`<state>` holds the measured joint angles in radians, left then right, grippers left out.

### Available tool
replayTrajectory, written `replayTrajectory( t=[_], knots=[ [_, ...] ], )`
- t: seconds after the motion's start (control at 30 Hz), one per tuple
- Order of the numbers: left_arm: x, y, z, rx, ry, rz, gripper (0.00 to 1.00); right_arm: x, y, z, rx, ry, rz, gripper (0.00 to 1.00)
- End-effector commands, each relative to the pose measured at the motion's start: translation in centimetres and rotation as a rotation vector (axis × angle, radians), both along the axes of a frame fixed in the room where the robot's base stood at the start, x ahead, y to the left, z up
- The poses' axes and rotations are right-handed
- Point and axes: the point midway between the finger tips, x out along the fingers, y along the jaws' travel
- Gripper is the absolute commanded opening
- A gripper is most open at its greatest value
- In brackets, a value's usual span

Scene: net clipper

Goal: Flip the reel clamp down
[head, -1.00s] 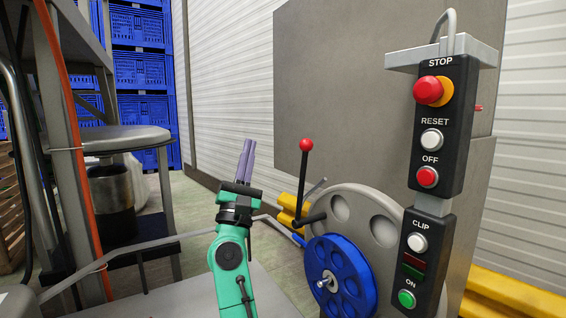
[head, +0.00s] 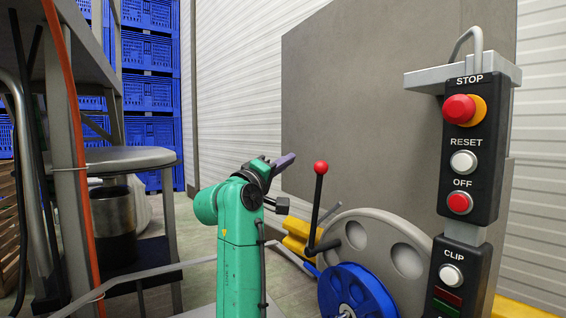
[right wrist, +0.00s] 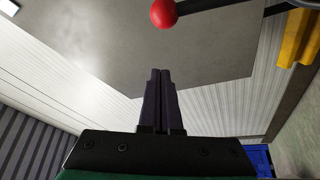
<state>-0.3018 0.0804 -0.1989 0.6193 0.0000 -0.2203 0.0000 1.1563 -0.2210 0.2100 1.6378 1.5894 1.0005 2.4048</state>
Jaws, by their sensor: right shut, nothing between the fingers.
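The reel clamp appears to be the black lever with a red ball knob (head: 321,168), standing upright above the reel in the head view. The knob also shows at the top of the right wrist view (right wrist: 164,13). The blue reel (head: 352,294) sits in front of a grey disc with round holes (head: 374,236). My right gripper (head: 287,160) is shut and empty, just left of the knob in the head view, apart from it. In the right wrist view its fingers (right wrist: 160,72) are together and point toward the grey panel. My left gripper is not in view.
A black control box with STOP, RESET and OFF buttons (head: 470,150) stands at right, close to the reel. A grey panel (head: 370,110) is behind the lever. A steel table (head: 125,160) and blue crates (head: 150,90) are at left. A yellow part (head: 300,236) lies beside the lever base.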

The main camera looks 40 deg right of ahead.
Motion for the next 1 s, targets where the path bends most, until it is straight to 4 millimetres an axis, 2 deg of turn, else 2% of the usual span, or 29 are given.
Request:
replayTrajectory(
  t=[0.03,0.23,0.3,0.5,1.0],
  knots=[
    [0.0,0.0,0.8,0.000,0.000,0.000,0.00,0.3,-1.1,0.8,-0.001,0.000,-0.004,0.00],
    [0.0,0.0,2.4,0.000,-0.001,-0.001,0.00,1.6,-5.2,1.9,-0.001,0.001,-0.004,0.00],
    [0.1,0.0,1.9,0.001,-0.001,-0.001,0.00,0.4,-5.0,0.5,0.001,-0.001,-0.001,0.00],
    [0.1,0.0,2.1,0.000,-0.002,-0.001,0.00,-1.6,-5.1,-0.6,0.000,-0.001,0.000,0.00],
    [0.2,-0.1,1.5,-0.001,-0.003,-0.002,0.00,-2.1,-5.6,-0.9,-0.001,-0.010,0.000,0.00]
  ],
)
